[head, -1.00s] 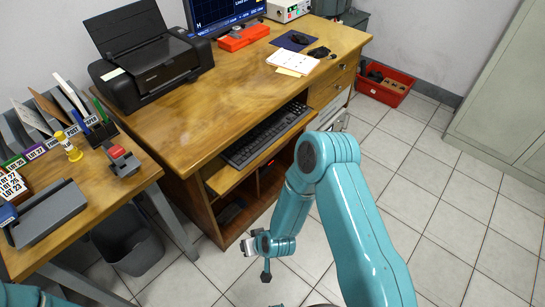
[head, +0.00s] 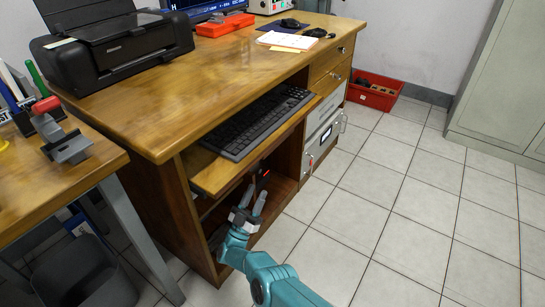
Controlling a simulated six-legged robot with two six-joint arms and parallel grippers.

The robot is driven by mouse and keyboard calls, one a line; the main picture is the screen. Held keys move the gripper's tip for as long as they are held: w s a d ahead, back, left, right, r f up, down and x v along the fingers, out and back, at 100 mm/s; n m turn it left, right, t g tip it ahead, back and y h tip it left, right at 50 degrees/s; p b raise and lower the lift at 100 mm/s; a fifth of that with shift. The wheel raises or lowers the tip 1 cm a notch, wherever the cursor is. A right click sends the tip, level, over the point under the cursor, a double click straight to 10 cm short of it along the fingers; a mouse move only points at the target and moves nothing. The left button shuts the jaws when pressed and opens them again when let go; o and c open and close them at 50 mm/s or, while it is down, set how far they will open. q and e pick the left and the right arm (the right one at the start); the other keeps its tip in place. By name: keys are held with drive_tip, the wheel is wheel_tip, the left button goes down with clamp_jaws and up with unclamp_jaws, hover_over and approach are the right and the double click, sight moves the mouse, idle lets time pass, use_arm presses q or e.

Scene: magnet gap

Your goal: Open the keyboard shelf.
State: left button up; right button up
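The keyboard shelf (head: 213,178) is a wooden board under the desktop, and it sticks out past the desk's front edge. A black keyboard (head: 257,122) lies on it. My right gripper (head: 256,194) is just below the shelf's front edge, in front of the desk's open lower compartment, with its fingers pointing up. The two grey fingers are apart, with nothing seen between them. I cannot tell whether a finger touches the shelf. A small dark part with a red spot shows just above the fingers. My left gripper is out of view.
The wooden desk (head: 150,112) carries a black printer (head: 110,45). Drawers (head: 330,84) are at its right. A side table (head: 60,185) and a grey bin (head: 85,275) stand at the left. A red crate (head: 375,93) is on the floor. The tiled floor at right is clear.

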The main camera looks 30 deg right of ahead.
approach(279, 144)
wheel_tip(279, 144, down, 2)
drive_tip(key=a, duration=0.1)
drive_tip(key=b+x, duration=0.3)
drive_tip(key=x, duration=0.7)
drive_tip(key=shift+w+d+b, duration=0.1)
drive_tip(key=shift+b, duration=0.2)
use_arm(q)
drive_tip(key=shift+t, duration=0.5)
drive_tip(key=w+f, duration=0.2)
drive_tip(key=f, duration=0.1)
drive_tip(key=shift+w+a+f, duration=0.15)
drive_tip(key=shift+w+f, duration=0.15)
use_arm(e)
clamp_jaws()
